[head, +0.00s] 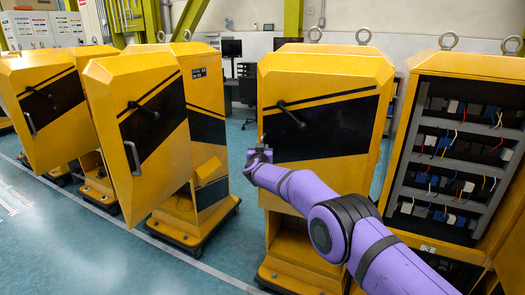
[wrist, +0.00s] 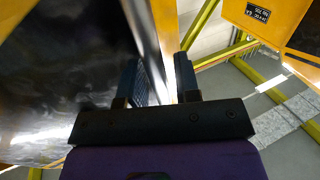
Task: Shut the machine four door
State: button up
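The yellow door (head: 325,85) with a black panel and a black lever handle (head: 291,115) stands in the middle of the head view, in front of its cabinet. I see no number on it, and how far it stands open is hard to tell. My gripper (head: 259,154) is at the door's left edge, below the lever. In the wrist view, the gripper's fingers (wrist: 160,80) are apart, with the door's yellow edge (wrist: 163,25) running between them and the dark glossy panel (wrist: 60,80) on the left. Contact with the door cannot be told.
At the right stands an open yellow cabinet (head: 407,165) with wired shelves and what looks like a "3" label. At the left, other yellow cabinets have doors (head: 150,185) swung outward. Blue floor (head: 232,225) is free between the left cabinets and the middle one.

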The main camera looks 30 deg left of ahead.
jog(key=shift+o, duration=0.6)
jog(key=v, duration=1)
jog(key=shift+s+d, duration=0.15)
jog(key=shift+s, duration=0.2)
